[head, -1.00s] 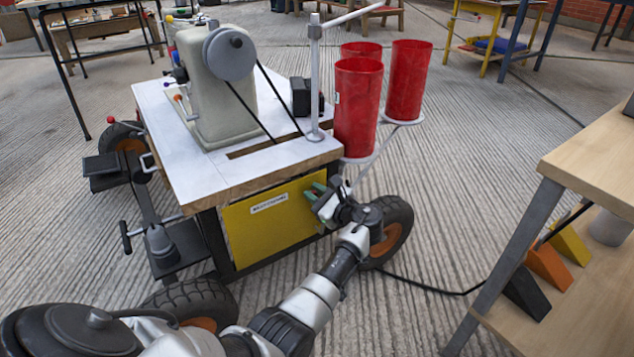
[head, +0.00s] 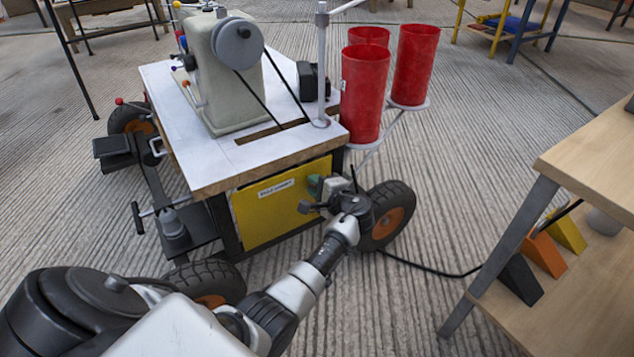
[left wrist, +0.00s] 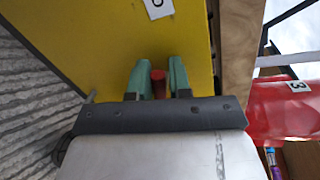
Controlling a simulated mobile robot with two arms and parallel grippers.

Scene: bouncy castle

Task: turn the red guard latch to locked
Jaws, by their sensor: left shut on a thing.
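The red guard latch (left wrist: 159,84) shows in the left wrist view as a small red piece on the yellow guard panel (left wrist: 105,45). It sits between the green fingers of my left gripper (left wrist: 160,78), which is shut on it. The fingers and the dark palm hide most of the latch, so its exact angle cannot be told. In the head view my left gripper (head: 314,186) is at the right part of the yellow panel (head: 266,213), below the sewing machine table, and the latch is hidden there. My right gripper is not in view.
The sewing machine (head: 226,72) stands on the cart's white table (head: 180,135), whose wooden edge overhangs the panel. Red cups (head: 364,95) are at the cart's right corner. A wheel (head: 392,215) is close to my left wrist. A wooden bench (head: 592,160) stands right.

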